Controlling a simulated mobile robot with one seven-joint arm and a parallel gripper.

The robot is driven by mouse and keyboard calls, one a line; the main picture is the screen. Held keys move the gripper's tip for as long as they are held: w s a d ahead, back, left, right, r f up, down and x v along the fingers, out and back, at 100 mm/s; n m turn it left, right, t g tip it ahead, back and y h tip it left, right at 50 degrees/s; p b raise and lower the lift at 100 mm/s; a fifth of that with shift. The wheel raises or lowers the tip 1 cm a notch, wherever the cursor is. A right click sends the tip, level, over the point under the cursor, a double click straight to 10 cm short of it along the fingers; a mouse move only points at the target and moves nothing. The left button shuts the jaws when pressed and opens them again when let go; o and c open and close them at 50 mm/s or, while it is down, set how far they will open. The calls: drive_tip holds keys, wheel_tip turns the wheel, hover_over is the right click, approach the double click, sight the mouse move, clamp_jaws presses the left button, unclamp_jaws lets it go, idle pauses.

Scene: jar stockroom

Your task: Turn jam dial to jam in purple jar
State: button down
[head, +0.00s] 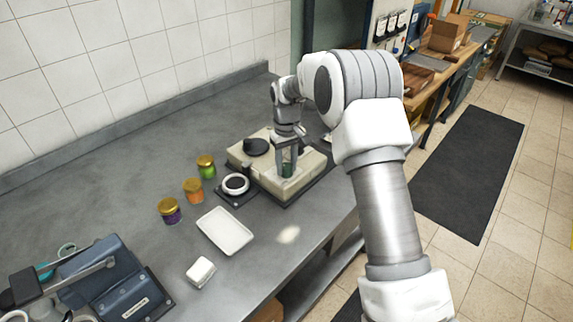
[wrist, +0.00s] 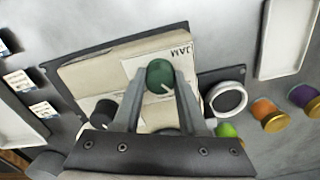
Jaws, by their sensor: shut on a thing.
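The jam dial (wrist: 159,74) is a green round knob with a pale mark, on a cream panel box (wrist: 95,72) beside the printed word JAM. My gripper (wrist: 163,82) is shut on the dial, one finger on each side. In the head view my gripper (head: 288,168) reaches down onto the cream box (head: 312,164). The purple jar (head: 169,211) has a gold lid and stands on the counter left of the box; it also shows at the right edge of the wrist view (wrist: 307,97). The dial's exact setting is hard to read.
An orange jar (head: 193,191) and a green jar (head: 206,167) stand in line with the purple one. A black knob (head: 256,146) is on the box. A ringed round device (head: 236,184), a white tray (head: 225,231), a white block (head: 200,271) and a blue machine (head: 108,280) share the counter.

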sight(287, 166)
drive_tip(key=shift+n, duration=1.1)
drive_tip(key=shift+c, duration=2.2)
unclamp_jaws()
wheel_tip(287, 166, up, 18)
drive_tip(key=shift+f+p, duration=0.25)
drive_tip(key=shift+p, duration=0.15)
